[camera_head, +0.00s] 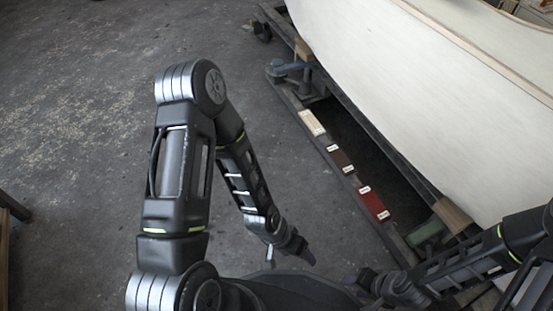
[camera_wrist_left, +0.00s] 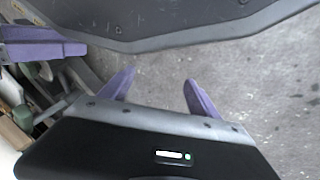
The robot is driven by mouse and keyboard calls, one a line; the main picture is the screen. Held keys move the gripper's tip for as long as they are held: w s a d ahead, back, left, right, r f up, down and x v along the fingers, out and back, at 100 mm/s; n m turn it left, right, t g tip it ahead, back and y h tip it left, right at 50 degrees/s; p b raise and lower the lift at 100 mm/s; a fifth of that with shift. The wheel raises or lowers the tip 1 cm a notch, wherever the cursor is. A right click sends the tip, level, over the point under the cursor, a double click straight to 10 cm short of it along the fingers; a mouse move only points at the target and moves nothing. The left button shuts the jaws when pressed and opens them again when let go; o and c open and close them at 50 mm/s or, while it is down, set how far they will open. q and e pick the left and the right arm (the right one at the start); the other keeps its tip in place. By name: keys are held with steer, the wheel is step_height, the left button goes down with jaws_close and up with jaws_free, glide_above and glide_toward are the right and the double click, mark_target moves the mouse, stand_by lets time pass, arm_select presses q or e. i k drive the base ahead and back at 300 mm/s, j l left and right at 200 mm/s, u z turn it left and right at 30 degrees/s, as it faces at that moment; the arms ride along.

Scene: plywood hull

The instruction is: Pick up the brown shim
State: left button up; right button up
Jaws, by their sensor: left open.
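The brown shim (camera_head: 341,158) is a small dark brown block with pale labels at its ends. In the head view it lies on a long dark beam beside the hull, between a cream shim and a red shim. My left gripper (camera_head: 301,252) hangs low in front of my base, well short of the shim. In the left wrist view its two purple fingers (camera_wrist_left: 157,92) are apart with nothing between them. My right gripper (camera_head: 367,281) is low at the right, also away from the shim; its jaw opening is unclear. The shim cannot be made out in the left wrist view.
The cream shim (camera_head: 312,122) and the red shim (camera_head: 374,203) lie on the same beam (camera_head: 325,151). The large pale hull (camera_head: 430,90) rises just behind it. A grey-blue clamp-like object (camera_head: 288,72) stands at the far end. The concrete floor (camera_head: 90,90) is open at the left.

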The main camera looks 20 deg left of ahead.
mark_target(339, 158)
steer(key=j+u, duration=0.2)
steer(key=l+z, duration=0.1)
steer(key=z, duration=0.95)
steer(key=j+z, duration=0.8)
steer(key=k+j+z, duration=0.1)
steer(key=z, duration=0.35)
steer(key=k+j+z, duration=0.15)
steer(key=j+z, duration=0.25)
steer(key=k+j+z, duration=0.15)
steer(key=z, duration=0.25)
steer(key=k+j+z, duration=0.25)
steer(key=k+j, duration=0.95)
steer(key=k, duration=0.1)
